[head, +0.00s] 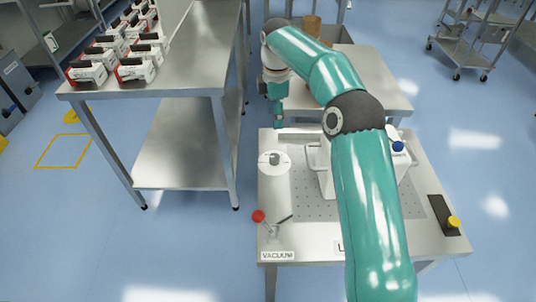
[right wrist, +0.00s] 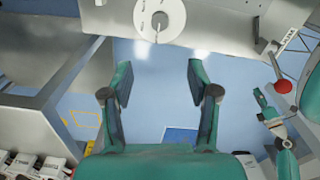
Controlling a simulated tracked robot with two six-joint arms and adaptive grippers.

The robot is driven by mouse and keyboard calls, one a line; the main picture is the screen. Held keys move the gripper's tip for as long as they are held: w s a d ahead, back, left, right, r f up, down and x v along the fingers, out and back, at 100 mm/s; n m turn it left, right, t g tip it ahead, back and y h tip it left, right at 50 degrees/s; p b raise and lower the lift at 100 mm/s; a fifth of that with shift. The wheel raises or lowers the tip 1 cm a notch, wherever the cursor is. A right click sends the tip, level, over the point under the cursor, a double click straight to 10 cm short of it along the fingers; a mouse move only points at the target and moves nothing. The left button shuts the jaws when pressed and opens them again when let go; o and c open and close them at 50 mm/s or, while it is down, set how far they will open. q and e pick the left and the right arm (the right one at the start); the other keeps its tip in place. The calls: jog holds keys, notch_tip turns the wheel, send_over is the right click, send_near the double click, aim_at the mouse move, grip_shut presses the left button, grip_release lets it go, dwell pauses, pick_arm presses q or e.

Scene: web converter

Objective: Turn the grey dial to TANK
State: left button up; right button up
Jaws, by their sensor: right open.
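The grey dial (head: 274,158) sits on a round white plate at the left of the steel table's top. It also shows at the top of the right wrist view (right wrist: 160,22); its plate's lettering is too small to read. My right gripper (head: 279,120) is beyond the dial in the head view, apart from it. In the right wrist view its two fingers (right wrist: 158,78) are spread with nothing between them, and the dial lies beyond their tips. A teal arm part, likely my left gripper (right wrist: 268,108), shows at the right of that view; its jaws are unclear.
A red-knobbed lever (head: 259,216) marked VACUUM stands at the table's near left. A white machine (head: 325,178) is partly hidden by my right arm. A blue knob (head: 398,146) and a yellow button (head: 453,221) are at the right. A steel bench (head: 205,60) with cartons stands left.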

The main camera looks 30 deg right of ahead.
send_near(275, 157)
notch_tip(275, 157, down, 9)
jog(key=shift+w+f, duration=0.1)
dwell(0.4)
jog(key=c, duration=1.1)
jog(key=shift+d, duration=0.2)
grip_shut()
jog(key=shift+a+b, duration=0.15)
jog(key=shift+b, duration=0.15)
